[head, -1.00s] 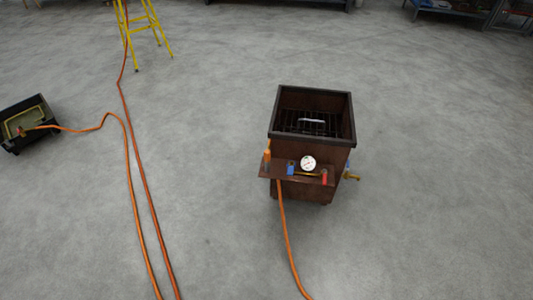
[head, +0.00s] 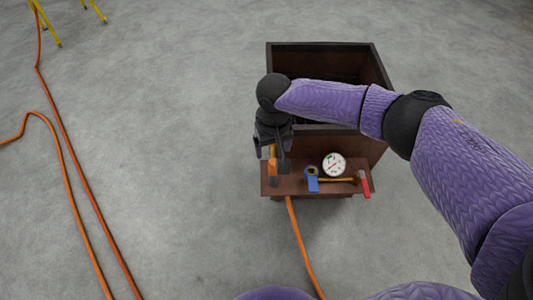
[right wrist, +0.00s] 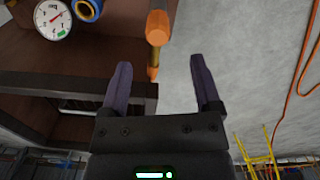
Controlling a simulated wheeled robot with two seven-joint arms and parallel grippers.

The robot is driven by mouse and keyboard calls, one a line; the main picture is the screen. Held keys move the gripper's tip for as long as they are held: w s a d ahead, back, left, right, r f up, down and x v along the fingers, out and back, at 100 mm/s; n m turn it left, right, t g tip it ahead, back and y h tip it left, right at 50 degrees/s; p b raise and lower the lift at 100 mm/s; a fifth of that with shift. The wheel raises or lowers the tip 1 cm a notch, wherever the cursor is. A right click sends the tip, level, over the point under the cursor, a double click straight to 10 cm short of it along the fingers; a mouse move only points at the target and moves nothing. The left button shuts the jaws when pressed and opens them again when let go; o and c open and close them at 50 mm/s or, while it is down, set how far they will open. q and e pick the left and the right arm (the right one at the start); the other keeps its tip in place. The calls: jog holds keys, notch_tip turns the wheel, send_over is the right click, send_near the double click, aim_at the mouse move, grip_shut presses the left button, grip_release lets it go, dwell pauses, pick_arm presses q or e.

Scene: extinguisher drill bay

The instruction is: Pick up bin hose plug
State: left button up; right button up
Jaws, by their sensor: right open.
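The bin hose plug (head: 272,172) is orange and upright at the left end of the brown bin's front shelf (head: 290,189). In the right wrist view the orange plug (right wrist: 157,28) shows with a brass end pointing toward the gap between the fingers. My right gripper (head: 272,159) is over the plug, pointing down, partly covering its top. In the right wrist view the open fingers (right wrist: 160,68) have nothing between their pads that I can make out; the plug lies just past the tips. My left gripper is not in view.
The shelf also holds a white gauge (head: 334,165), a blue-handled valve (head: 312,180) and a red-handled part (head: 364,184). The dark-rimmed bin (head: 325,47) stands behind it. An orange hose (head: 301,245) runs down from the shelf. The floor left of the bin is clear up to other hoses.

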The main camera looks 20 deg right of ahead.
aim_at(274, 161)
pick_arm(q)
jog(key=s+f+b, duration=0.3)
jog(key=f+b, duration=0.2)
jog(key=b, duration=0.1)
pick_arm(e)
jog(key=f, duration=0.8)
jog(key=shift+s+d+f, duration=0.1)
jog(key=shift+s+d, duration=0.05)
jog(key=shift+d, duration=0.05)
jog(key=shift+f+b, duration=0.3)
jog(key=shift+f, duration=0.05)
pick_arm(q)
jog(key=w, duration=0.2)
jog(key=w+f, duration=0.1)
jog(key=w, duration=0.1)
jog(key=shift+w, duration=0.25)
pick_arm(e)
jog(key=shift+r, duration=0.1)
grip_shut()
